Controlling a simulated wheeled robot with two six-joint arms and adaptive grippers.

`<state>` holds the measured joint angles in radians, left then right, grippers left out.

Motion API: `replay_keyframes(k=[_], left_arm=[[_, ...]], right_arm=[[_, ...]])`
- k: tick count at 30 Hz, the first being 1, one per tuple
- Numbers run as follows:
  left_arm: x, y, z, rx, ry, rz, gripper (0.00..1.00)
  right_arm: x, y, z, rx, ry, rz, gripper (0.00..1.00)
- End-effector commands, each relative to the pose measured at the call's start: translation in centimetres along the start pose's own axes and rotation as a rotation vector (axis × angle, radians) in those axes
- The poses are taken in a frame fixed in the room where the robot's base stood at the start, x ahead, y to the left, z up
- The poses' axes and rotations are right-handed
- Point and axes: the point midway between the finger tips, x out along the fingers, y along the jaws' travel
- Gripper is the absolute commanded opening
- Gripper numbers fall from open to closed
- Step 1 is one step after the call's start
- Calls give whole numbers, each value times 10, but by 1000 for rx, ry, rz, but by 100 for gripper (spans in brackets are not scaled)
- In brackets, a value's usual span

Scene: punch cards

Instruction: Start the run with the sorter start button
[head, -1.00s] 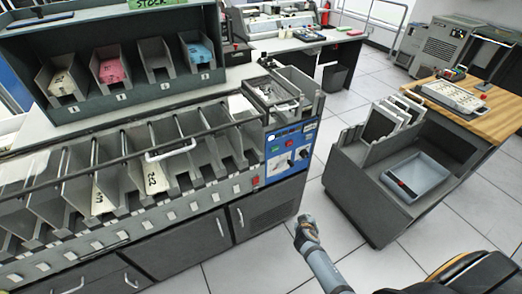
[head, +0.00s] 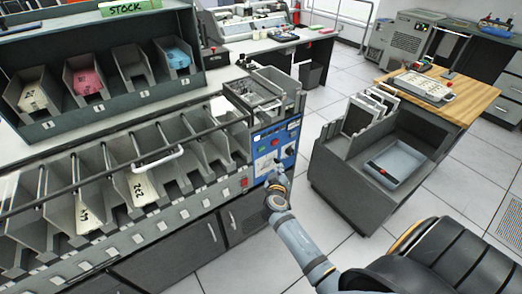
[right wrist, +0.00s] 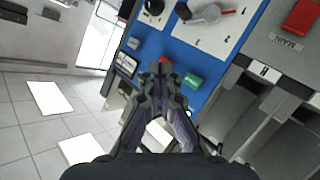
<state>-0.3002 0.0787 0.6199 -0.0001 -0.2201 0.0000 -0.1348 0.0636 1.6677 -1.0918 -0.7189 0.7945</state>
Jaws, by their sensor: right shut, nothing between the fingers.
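The sorter's blue control panel (head: 283,139) is at the right end of the card sorter in the head view. In the right wrist view the panel (right wrist: 215,65) shows a green button (right wrist: 193,80) and a red button (right wrist: 166,60). I cannot read their labels. My right gripper (head: 277,177) is shut and empty, in front of the lower part of the panel. In the right wrist view its fingertips (right wrist: 162,72) overlap the red button, with the green button just to their right. I cannot tell whether they touch the panel. My left gripper is out of view.
Sorter pockets (head: 150,165) run left of the panel, some holding cards. A red main switch (right wrist: 302,17) sits on the grey strip beside it. A grey cart (head: 340,165) with a blue tray (head: 397,161) stands to the right, with floor between.

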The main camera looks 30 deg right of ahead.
Motion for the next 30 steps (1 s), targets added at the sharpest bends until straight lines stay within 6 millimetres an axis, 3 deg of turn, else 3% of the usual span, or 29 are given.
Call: replay_keyframes(k=[18, 30], left_arm=[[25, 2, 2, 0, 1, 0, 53], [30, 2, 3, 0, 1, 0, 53]], right_arm=[[53, -39, -35, 2, 1, 0, 0], [61, -45, -44, 0, -1, -1, 0]])
